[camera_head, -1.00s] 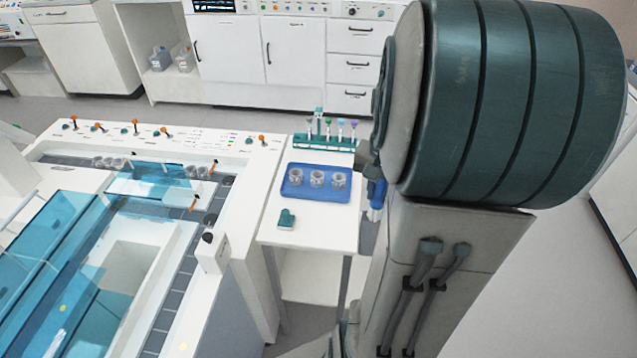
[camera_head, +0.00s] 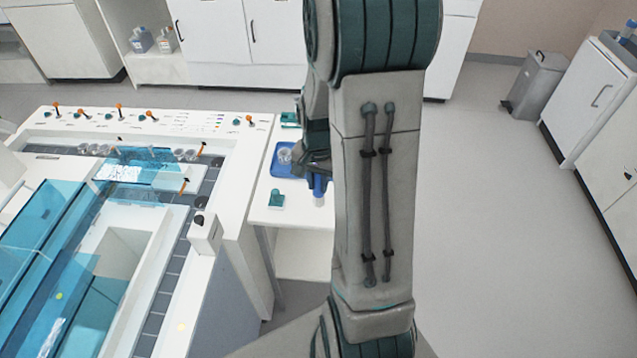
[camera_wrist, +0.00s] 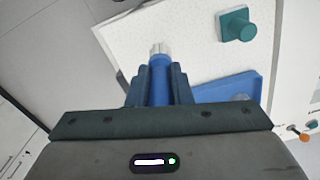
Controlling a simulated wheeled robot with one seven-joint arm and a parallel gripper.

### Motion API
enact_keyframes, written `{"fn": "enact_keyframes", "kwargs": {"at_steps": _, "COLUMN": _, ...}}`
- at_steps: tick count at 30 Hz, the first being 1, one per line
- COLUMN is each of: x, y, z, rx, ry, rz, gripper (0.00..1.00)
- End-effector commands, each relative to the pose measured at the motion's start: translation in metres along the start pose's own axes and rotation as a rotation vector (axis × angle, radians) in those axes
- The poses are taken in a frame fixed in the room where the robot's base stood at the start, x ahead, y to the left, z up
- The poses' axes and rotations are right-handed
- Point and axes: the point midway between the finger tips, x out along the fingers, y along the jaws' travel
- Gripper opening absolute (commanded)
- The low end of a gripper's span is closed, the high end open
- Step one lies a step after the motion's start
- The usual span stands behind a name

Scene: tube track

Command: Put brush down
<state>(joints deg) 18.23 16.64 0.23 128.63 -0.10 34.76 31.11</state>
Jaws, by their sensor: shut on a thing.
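My gripper (camera_wrist: 158,88) is shut on the brush (camera_wrist: 159,62), which has a blue handle and pale bristles at its tip. In the wrist view the bristle end points over the white side table (camera_wrist: 187,60). In the head view the brush (camera_head: 319,186) hangs bristles down beside my arm, near the right edge of the side table (camera_head: 270,215). Whether the bristles touch the table cannot be told. My arm hides most of the gripper there.
A blue tray (camera_head: 280,166) with clear cups is on the side table, partly behind my arm. A white machine (camera_head: 235,160) with blue covers stands left. Floor to the right is open.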

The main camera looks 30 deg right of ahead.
Motion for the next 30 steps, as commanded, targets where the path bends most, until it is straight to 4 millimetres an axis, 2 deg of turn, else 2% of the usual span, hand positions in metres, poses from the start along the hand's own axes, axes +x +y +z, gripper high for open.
{"fn": "enact_keyframes", "kwargs": {"at_steps": 3, "x": 0.011, "y": 0.0, "z": 0.0, "rx": 0.0, "ry": -0.002, "rz": 0.001, "gripper": 0.0}}
{"fn": "enact_keyframes", "kwargs": {"at_steps": 15, "x": 0.016, "y": 0.0, "z": 0.0, "rx": -0.001, "ry": 0.001, "rz": -0.001, "gripper": 0.0}}
{"fn": "enact_keyframes", "kwargs": {"at_steps": 16, "x": 0.016, "y": 0.0, "z": 0.0, "rx": -0.001, "ry": 0.001, "rz": -0.001, "gripper": 0.22}}
{"fn": "enact_keyframes", "kwargs": {"at_steps": 18, "x": 0.015, "y": 0.0, "z": 0.0, "rx": -0.001, "ry": 0.001, "rz": -0.001, "gripper": 0.41}}
{"fn": "enact_keyframes", "kwargs": {"at_steps": 26, "x": 0.015, "y": 0.0, "z": 0.0, "rx": 0.0, "ry": 0.001, "rz": -0.001, "gripper": 0.41}}
{"fn": "enact_keyframes", "kwargs": {"at_steps": 30, "x": 0.008, "y": 0.0, "z": 0.0, "rx": 0.0, "ry": 0.001, "rz": -0.001, "gripper": 0.41}}
